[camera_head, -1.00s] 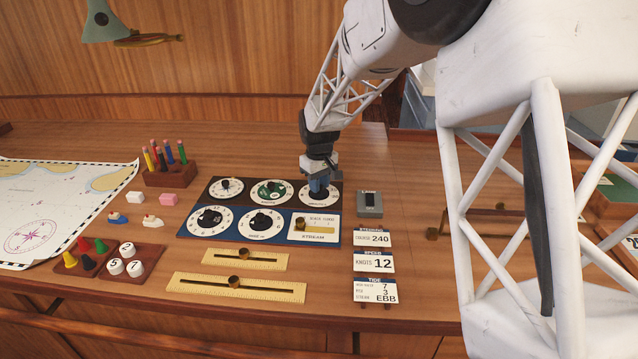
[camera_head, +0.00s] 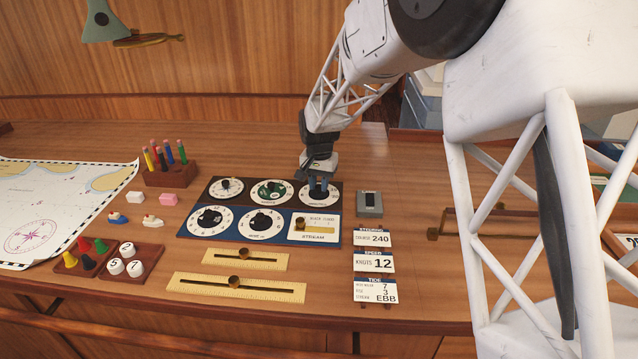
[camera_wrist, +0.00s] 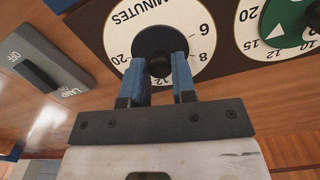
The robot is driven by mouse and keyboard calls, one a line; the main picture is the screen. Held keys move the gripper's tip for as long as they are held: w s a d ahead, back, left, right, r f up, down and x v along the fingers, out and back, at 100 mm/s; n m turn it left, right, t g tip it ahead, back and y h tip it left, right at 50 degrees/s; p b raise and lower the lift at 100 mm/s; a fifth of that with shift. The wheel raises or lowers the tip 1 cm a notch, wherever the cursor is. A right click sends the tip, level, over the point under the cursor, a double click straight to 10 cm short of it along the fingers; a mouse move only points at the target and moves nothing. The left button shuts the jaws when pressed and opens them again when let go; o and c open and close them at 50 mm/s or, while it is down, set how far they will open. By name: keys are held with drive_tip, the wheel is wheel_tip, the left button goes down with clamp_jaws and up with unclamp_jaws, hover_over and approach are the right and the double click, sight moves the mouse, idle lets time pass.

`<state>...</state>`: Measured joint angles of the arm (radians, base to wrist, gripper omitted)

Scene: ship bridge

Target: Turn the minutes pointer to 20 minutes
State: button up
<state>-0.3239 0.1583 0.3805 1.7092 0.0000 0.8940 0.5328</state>
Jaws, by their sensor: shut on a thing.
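The minutes dial (camera_wrist: 204,46) is a white round face marked "MINUTES", with numbers such as 6, 8, 10 and 20 around its rim. In the head view the dial (camera_head: 306,197) is the right one of three in the dark upper panel. A black knob (camera_wrist: 159,66) is at its centre. My gripper (camera_wrist: 161,72) has its two blue fingers on either side of the knob, shut on it. In the head view my gripper (camera_head: 319,184) comes down from above and covers part of the dial. The pointer's exact reading is hidden by the fingers.
A green dial (camera_wrist: 290,22) is beside it. A lamp switch box (camera_head: 369,203) stands close on the right. Below are a blue panel (camera_head: 240,232) with two dials and a slider, and yellow slide rulers (camera_head: 236,288). Tide, speed and steering cards (camera_head: 375,263) stand at the right.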

sight(319, 186)
drive_tip(key=m, duration=0.7)
drive_tip(key=shift+r, duration=0.1)
drive_tip(key=m, duration=0.4)
drive_tip(key=shift+m, duration=2.1)
drive_tip(key=o, duration=0.9)
drive_tip(key=shift+o, duration=0.2)
drive_tip(key=shift+r, duration=3.9)
